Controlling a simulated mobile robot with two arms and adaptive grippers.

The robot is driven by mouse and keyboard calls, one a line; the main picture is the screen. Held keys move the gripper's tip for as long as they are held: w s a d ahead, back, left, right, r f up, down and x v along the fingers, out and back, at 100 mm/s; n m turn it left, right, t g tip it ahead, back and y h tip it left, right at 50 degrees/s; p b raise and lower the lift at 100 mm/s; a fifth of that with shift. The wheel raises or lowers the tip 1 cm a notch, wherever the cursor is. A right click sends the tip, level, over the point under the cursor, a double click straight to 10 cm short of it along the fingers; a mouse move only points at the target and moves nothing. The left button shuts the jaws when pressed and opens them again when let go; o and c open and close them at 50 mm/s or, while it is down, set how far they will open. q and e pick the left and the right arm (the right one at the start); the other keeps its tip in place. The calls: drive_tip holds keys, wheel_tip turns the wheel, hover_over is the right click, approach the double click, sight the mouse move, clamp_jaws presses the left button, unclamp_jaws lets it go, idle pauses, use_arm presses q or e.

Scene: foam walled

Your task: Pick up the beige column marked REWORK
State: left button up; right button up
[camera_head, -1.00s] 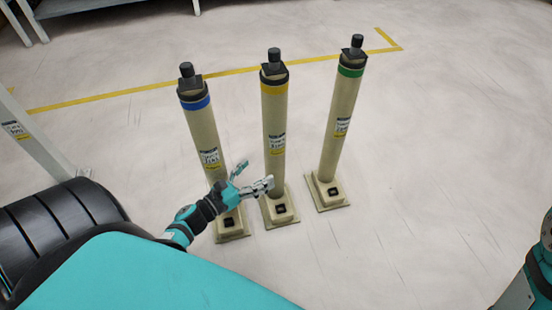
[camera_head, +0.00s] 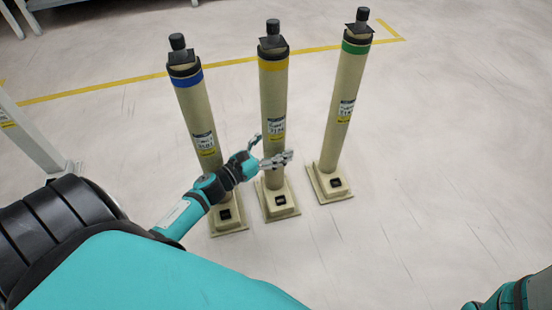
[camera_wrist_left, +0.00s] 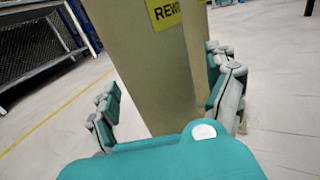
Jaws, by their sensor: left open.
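Three beige columns stand on square bases: one with a blue band (camera_head: 194,105), one with a yellow band (camera_head: 273,90), and one with a green band (camera_head: 346,90). Their labels are too small to read in the head view. In the left wrist view, a beige column (camera_wrist_left: 150,75) with a yellow label reading "REW", cut off at its edge, fills the space between the fingers. My left gripper (camera_head: 273,148) is open, with its fingers on either side of the middle, yellow-banded column; contact cannot be told. It also shows in the left wrist view (camera_wrist_left: 168,105). My right gripper is out of view.
The blue-banded column stands close to the left and the green-banded one to the right, with gaps between. A yellow floor line (camera_head: 110,87) runs behind them. A grey frame leg (camera_head: 32,135) stands at far left. Floor at right is clear.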

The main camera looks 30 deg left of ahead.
use_arm(q)
drive_tip(key=c, duration=1.6)
drive_tip(key=shift+r, duration=0.2)
drive_tip(key=shift+c, duration=1)
